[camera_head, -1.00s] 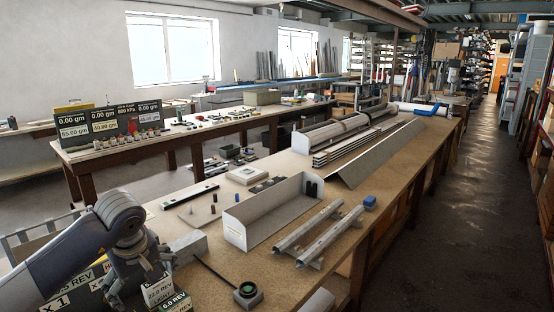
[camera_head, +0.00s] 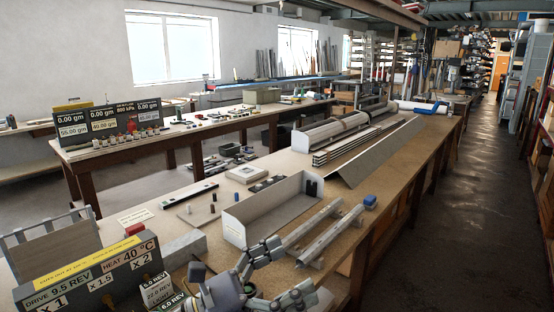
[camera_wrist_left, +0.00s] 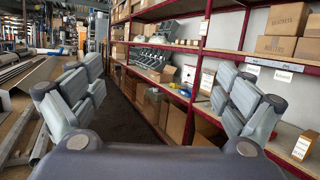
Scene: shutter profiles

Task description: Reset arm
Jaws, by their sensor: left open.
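My left gripper (camera_head: 290,266) is at the bottom middle of the head view, in front of the near table edge. Its two jointed grey fingers are spread wide. In the left wrist view the same gripper (camera_wrist_left: 162,95) is open, with nothing between its fingers. It faces the aisle and a red-framed shelf rack (camera_wrist_left: 205,50). My right gripper is not in view.
The workbench (camera_head: 400,165) holds an open grey tray (camera_head: 272,220), two metal profiles (camera_head: 328,236), a blue block (camera_head: 370,201) and a sign box (camera_head: 95,275). Cartons (camera_wrist_left: 288,18) stand on the rack. The aisle (camera_head: 455,220) is clear.

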